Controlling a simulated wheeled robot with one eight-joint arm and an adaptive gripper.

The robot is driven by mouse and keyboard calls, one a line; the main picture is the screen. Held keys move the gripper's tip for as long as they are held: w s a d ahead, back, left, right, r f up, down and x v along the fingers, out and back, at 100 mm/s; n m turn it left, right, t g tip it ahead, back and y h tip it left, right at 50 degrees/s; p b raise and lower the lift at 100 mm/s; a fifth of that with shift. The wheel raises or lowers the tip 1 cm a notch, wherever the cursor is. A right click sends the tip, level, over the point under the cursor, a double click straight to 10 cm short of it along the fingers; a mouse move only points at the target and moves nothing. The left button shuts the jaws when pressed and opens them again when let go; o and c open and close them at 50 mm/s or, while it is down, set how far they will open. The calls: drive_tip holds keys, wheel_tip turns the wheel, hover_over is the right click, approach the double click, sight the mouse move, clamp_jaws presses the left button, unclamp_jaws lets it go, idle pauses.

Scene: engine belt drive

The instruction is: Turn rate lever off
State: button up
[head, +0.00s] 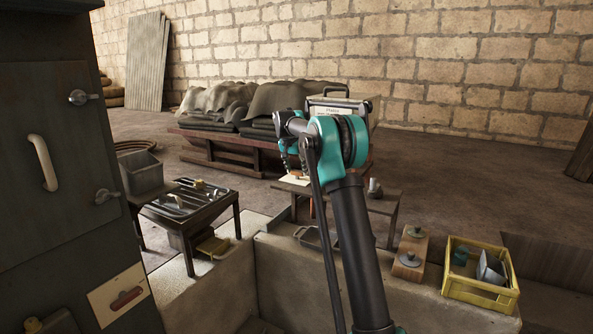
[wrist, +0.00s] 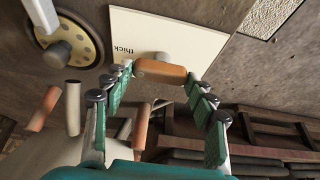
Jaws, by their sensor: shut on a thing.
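In the wrist view a cream plate (wrist: 145,32) marked "thick" carries a lever with an orange-brown handle (wrist: 165,71). I take this as the rate lever; no "off" mark is readable. My gripper (wrist: 158,76) has its two teal fingers on either side of the handle, shut on it near their tips. In the head view my gripper is mostly hidden behind my teal wrist. A bit of a pale plate (head: 294,180) shows beside it.
A round perforated disc with a knob (wrist: 62,52) is left of the plate in the wrist view. Several orange-ended rods (wrist: 73,108) are near my left finger. In the head view a low concrete wall (head: 290,268), a yellow crate (head: 482,293) and a tool table (head: 190,205) surround my arm.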

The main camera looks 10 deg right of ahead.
drive_tip(key=shift+n, duration=0.3)
drive_tip(key=n, duration=0.1)
drive_tip(key=n+y, duration=0.1)
drive_tip(key=n, duration=0.1)
drive_tip(key=shift+d+n+t+y, duration=0.15)
drive_tip(key=shift+n+t+y, duration=0.15)
drive_tip(key=n+y, duration=0.1)
drive_tip(key=n, duration=0.3)
drive_tip(key=shift+d+n+y, duration=0.1)
drive_tip(key=shift+n+y, duration=0.2)
drive_tip(key=shift+y, duration=0.1)
drive_tip(key=n+y, duration=0.1)
drive_tip(key=n, duration=0.3)
drive_tip(key=shift+d+n+y, duration=0.1)
drive_tip(key=shift+n+y, duration=0.2)
drive_tip(key=shift+y, duration=0.1)
drive_tip(key=shift+w+n+g+y, duration=0.1)
drive_tip(key=shift+n+g+y, duration=0.3)
drive_tip(key=shift+n, duration=0.7)
drive_tip(key=shift+n+g+y, duration=0.3)
drive_tip(key=shift+n+g, duration=0.1)
drive_tip(key=shift+n, duration=0.7)
drive_tip(key=o, duration=1.1)
drive_tip(key=shift+o, duration=0.2)
drive_tip(key=shift+d+r, duration=0.1)
